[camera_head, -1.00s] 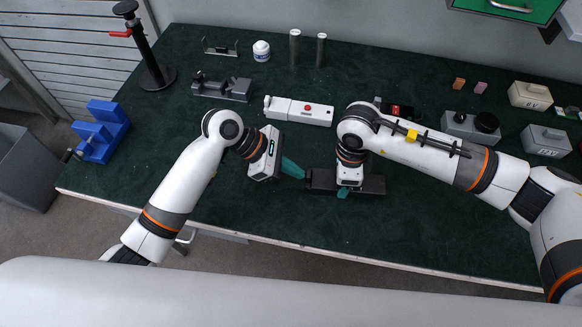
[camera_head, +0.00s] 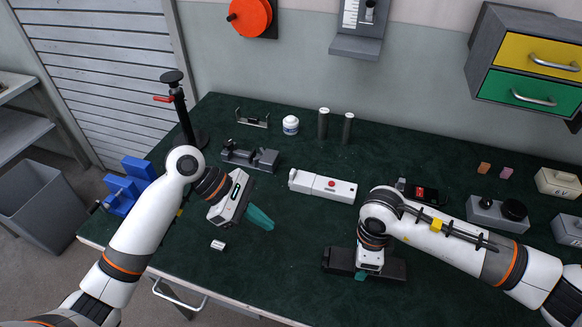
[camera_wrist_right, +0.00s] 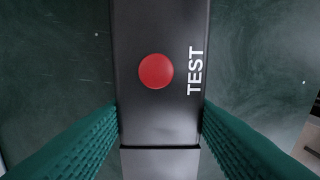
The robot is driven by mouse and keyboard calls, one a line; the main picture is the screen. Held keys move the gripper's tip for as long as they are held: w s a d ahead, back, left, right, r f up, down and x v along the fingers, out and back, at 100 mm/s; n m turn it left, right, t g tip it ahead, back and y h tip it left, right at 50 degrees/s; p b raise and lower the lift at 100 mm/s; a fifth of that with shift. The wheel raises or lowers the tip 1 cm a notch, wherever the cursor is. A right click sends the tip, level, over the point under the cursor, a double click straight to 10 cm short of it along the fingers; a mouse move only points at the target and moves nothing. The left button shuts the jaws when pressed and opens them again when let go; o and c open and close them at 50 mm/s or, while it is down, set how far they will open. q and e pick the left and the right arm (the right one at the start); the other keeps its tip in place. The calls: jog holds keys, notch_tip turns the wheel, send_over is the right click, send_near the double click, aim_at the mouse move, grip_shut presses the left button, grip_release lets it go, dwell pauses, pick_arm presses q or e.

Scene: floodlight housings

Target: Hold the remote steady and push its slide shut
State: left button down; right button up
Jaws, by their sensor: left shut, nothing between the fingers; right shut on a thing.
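The black remote (camera_head: 392,271) lies on the green table top. In the right wrist view its black face (camera_wrist_right: 160,30) shows a red round button and the word TEST. A dark seam crosses it, with a greyer section (camera_wrist_right: 160,162) below. I cannot tell from these views whether the slide is fully shut. My right gripper (camera_head: 361,276) points down and is shut on the remote, its teal fingers along both sides. My left gripper (camera_head: 262,218) is shut and empty, above the table to the left of the remote and apart from its left end.
A small white block (camera_head: 218,245) lies below my left gripper. A grey fixture (camera_head: 249,158), a white jar (camera_head: 290,125) and a grey box (camera_head: 497,214) stand farther off. The front-centre table is clear.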

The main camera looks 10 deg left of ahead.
jog(key=o, duration=1.1)
jog(key=shift+d, duration=0.1)
jog(key=shift+r, duration=0.1)
